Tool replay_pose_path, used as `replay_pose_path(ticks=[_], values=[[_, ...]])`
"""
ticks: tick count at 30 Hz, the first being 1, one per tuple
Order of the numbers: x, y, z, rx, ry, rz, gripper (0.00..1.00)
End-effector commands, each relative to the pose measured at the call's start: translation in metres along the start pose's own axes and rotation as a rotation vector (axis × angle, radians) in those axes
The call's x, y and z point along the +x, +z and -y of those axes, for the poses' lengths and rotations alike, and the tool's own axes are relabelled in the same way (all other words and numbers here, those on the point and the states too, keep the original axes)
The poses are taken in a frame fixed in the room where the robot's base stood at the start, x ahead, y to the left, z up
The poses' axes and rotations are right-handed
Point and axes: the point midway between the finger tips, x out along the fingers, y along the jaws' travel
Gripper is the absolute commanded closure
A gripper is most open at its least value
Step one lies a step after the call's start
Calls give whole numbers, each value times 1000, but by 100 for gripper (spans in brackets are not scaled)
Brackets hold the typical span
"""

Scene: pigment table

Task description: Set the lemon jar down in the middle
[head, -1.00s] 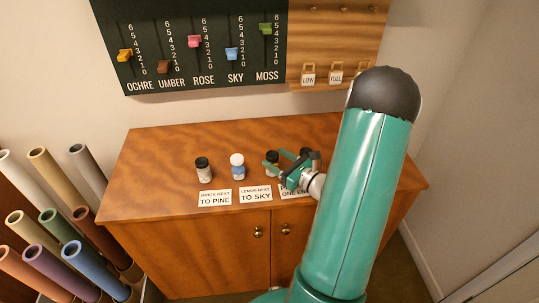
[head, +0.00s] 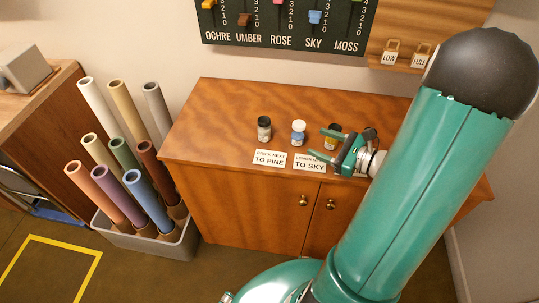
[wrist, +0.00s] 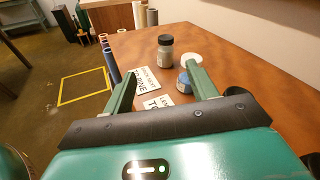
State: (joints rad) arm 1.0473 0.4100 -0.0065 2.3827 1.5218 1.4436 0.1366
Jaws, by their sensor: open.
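A dark-capped jar with a yellow body, likely the lemon jar (head: 333,143), stands on the wooden cabinet top, partly hidden by my gripper. A white-capped blue jar (head: 298,132) and a dark-capped grey jar (head: 264,129) stand to its left in a row. My gripper (head: 333,149) is open, low over the cabinet by the yellow jar. In the wrist view, the grey jar (wrist: 165,53) and blue jar (wrist: 184,82) show beyond my open fingers (wrist: 162,68). A dark round shape (wrist: 237,97) lies outside the right finger, perhaps the yellow jar's cap.
Cards reading "next to pine" (head: 269,159) and "to sky" (head: 310,163) lie along the cabinet's front edge (head: 215,171). A slider board (head: 285,22) hangs behind. A bin of coloured tubes (head: 150,240) stands left. The cabinet top's left part is clear.

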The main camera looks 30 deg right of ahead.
Motion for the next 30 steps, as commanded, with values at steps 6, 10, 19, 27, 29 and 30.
replay_pose_path(ticks=[6,10,19,27,29,30], values=[[40,50,-68,-288,371,-89,42],[49,70,-105,-475,568,-143,42],[43,103,-169,-974,951,-255,42],[27,132,-192,-1493,1180,-340,42],[24,140,-194,-1615,1214,-356,42],[22,146,-195,-1698,1230,-366,42]])
